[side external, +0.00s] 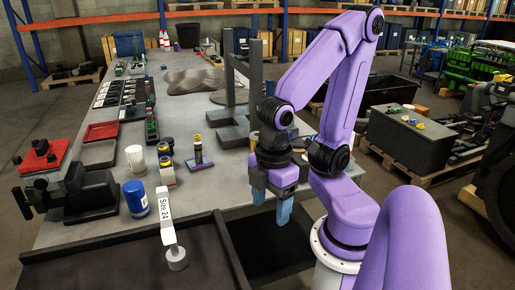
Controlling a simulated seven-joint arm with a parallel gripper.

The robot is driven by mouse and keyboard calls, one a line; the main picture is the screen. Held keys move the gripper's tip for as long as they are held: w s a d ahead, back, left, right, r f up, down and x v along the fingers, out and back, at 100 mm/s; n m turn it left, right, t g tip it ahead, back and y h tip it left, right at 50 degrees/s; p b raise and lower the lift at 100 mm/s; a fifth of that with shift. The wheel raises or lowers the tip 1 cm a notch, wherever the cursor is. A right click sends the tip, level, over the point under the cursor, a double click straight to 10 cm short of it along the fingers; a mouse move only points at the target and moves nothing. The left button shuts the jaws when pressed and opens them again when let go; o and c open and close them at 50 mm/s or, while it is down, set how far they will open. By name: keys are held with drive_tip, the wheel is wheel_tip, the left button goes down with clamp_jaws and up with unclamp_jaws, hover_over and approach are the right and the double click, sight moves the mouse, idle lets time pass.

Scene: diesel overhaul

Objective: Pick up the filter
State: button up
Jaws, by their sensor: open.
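A blue canister with a white band (136,199) stands upright on the grey bench at the front left and looks like an oil filter.
Small yellow-topped jars (167,172) and a purple-based part (200,160) lie between the cylinders and my gripper. A black vise (75,195) is at left. A grey frame (233,100) stands behind my gripper.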

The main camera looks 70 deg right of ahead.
sight(254, 149)
drive_tip(key=w+d+f+h, duration=0.3)
drive_tip(key=w+d+h, duration=0.2)
drive_tip(key=w+d, duration=0.1)
drive_tip(key=w+d+f+n+g+h, duration=0.1)
drive_tip(key=w+d+f+h, duration=0.2)
drive_tip(key=w+d+h, duration=0.2)
drive_tip(key=w+d+f+n+h, duration=0.1)
drive_tip(key=w+d+f+h, duration=0.2)
drive_tip(key=w+d+h, duration=0.2)
drive_tip(key=shift+w+d+f+g+h, duration=0.2)
drive_tip(key=shift+w+d, duration=0.55)
drive_tip(key=shift+w, duration=0.25)
drive_tip(key=shift+w+d+f+g+h, duration=0.1)
drive_tip(key=shift+w+d+h, duration=0.1)
drive_tip(key=shift+w+d, duration=0.65)
drive_tip(key=d+f+n, duration=0.1)
drive_tip(key=w+d+f+n+t+h, duration=0.1)
drive_tip(key=w+d+f+n+h, duration=0.1)
drive_tip(key=d+f, duration=0.1)
drive_tip(key=shift+w+d+f, duration=0.1)
drive_tip(key=d, duration=1.2)
drive_tip(key=shift+d+r, duration=0.15)
drive_tip(key=shift+d, duration=1.25)
drive_tip(key=shift+d+r, duration=0.1)
drive_tip(key=shift+d, duration=1.25)
drive_tip(key=c, duration=0.7)
